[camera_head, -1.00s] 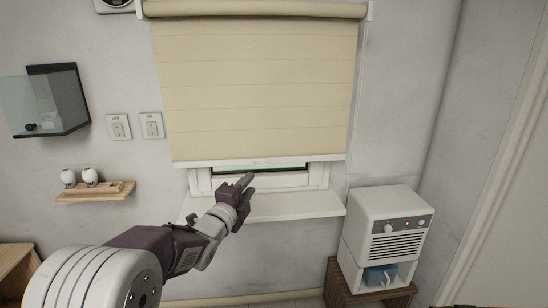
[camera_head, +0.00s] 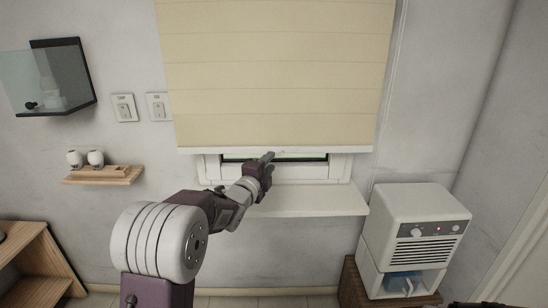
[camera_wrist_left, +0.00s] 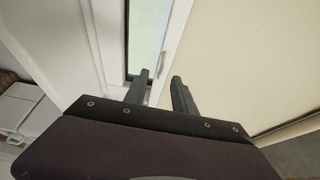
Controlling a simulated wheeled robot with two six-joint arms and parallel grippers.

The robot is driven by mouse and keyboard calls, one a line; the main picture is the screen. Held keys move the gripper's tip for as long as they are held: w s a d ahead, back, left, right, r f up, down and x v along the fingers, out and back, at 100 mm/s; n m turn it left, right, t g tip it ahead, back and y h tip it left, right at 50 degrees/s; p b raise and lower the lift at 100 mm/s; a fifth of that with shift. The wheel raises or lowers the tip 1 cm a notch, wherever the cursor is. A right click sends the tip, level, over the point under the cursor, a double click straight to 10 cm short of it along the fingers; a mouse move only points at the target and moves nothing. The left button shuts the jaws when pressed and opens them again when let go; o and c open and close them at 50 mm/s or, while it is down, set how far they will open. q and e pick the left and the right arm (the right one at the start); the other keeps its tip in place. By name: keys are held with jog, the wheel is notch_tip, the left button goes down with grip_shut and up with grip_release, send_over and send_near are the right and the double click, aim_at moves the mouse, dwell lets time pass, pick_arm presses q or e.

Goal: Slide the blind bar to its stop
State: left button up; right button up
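The cream roller blind (camera_head: 275,75) hangs over most of the window (camera_head: 310,170). Its white bottom bar (camera_head: 320,150) is level, with a strip of glass and the lower window frame showing below it. My left gripper (camera_head: 269,157) is at the bar's lower edge, near its middle. In the left wrist view, the two dark fingers (camera_wrist_left: 161,75) are apart. The white bar (camera_wrist_left: 180,45) runs through the line of the gap between them, with the blind on the right and glass on the left. I cannot tell whether the fingers touch the bar. My right gripper is out of view.
A white sill (camera_head: 310,201) juts out below the window. A white cooler unit (camera_head: 412,235) stands on a wooden stand at right. A small wooden shelf (camera_head: 105,176), wall switches (camera_head: 125,108) and a dark-framed glass box (camera_head: 75,75) are on the left wall.

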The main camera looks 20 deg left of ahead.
aim_at(276, 136)
pick_arm(q)
jog(key=w, duration=0.4)
jog(key=shift+w+d+p, duration=0.1)
jog(key=shift+d+p, duration=0.15)
jog(key=shift+p, duration=0.05)
grip_shut()
jog(key=shift+r, duration=0.1)
dwell(1.0)
